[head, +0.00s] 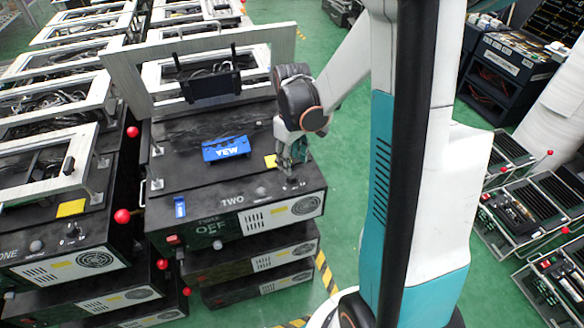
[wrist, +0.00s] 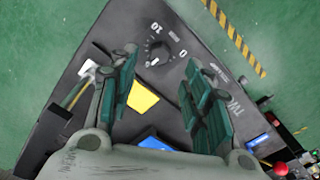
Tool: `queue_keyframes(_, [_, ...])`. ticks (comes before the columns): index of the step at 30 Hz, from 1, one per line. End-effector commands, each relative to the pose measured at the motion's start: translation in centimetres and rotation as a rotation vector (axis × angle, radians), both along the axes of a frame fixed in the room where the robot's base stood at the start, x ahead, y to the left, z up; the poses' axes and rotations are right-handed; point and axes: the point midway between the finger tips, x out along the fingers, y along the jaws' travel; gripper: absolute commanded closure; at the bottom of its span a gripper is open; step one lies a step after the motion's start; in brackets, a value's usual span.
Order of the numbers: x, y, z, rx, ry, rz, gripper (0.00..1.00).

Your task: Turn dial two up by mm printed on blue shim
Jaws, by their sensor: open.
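The unit marked TWO (head: 170,232) is a black box with a dial (head: 291,184) near its front right corner. My gripper (head: 290,158) hangs over that dial and partly hides it. In the wrist view the black dial (wrist: 157,53) shows between the fingertips of my open gripper (wrist: 161,60), with 0 and 10 printed beside it. I cannot tell whether the fingers touch it. A small blue tag (head: 180,207) stands at the unit's front left; its print is too small to read. A larger blue piece with white letters (head: 226,149) lies on the top.
A yellow piece (head: 270,161) lies beside my gripper. A grey knob (head: 261,191) and a red switch (head: 173,239) are on the unit. A red-balled lever (head: 122,216) stands at left. A framed dark panel (head: 210,84) rises behind. Green floor (head: 345,185) is clear at right.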

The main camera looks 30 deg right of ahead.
Motion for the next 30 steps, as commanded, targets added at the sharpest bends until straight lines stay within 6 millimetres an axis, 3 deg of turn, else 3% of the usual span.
queue_keyframes(6, [0.0, 0.0, 3.8, 0.000, 0.000, 0.000, 0.55])
queue_keyframes(12, [0.0, 0.0, 5.5, 0.000, 0.000, 0.000, 0.55])
queue_keyframes(30, [0.0, 0.0, 5.8, 0.000, 0.000, 0.000, 0.55])
